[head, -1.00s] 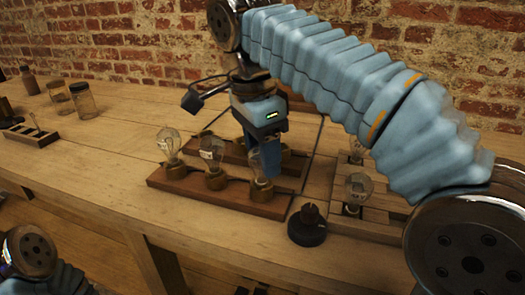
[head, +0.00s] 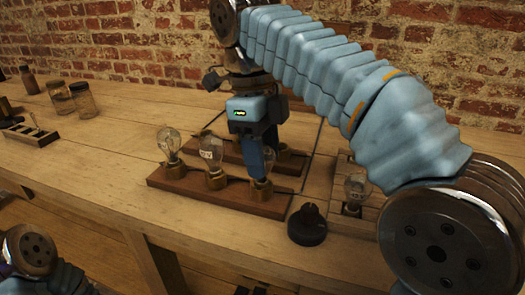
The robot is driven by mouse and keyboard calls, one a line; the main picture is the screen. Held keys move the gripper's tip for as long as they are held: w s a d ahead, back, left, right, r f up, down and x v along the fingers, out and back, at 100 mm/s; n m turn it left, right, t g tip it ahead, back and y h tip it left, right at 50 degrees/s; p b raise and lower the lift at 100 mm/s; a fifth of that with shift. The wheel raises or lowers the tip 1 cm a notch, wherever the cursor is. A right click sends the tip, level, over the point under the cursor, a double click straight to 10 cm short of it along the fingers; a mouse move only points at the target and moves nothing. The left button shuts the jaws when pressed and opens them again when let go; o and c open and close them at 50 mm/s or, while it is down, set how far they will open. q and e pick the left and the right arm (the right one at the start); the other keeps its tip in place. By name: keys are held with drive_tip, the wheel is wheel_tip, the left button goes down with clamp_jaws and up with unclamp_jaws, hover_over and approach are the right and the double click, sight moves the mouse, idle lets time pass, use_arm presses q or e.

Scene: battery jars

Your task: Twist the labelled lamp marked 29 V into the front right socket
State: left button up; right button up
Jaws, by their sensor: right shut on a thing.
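My right gripper (head: 261,160) points down over the right end of the front socket board (head: 190,193), shut on a glass lamp (head: 262,184). That lamp sits at the front right brass socket (head: 259,198); the fingers hide much of it, and I cannot read its label or tell how deep it sits. Two other lamps stand upright in the front board's sockets: the left one (head: 170,144) and the middle labelled one (head: 211,152). A back board with a brass socket (head: 284,159) is partly hidden behind my gripper. My left arm shows at the lower left; its gripper is out of frame.
A black knob (head: 307,226) stands right of the front board. Another lamp (head: 356,188) stands in a wooden rack (head: 366,222), partly covered by my right arm. Glass jars (head: 84,100) and a small slotted block (head: 30,135) are at the left. The table's front left is clear.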

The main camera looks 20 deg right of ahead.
drive_tip(key=shift+m, duration=0.7)
drive_tip(key=o, duration=1.2)
drive_tip(key=shift+o, duration=0.3)
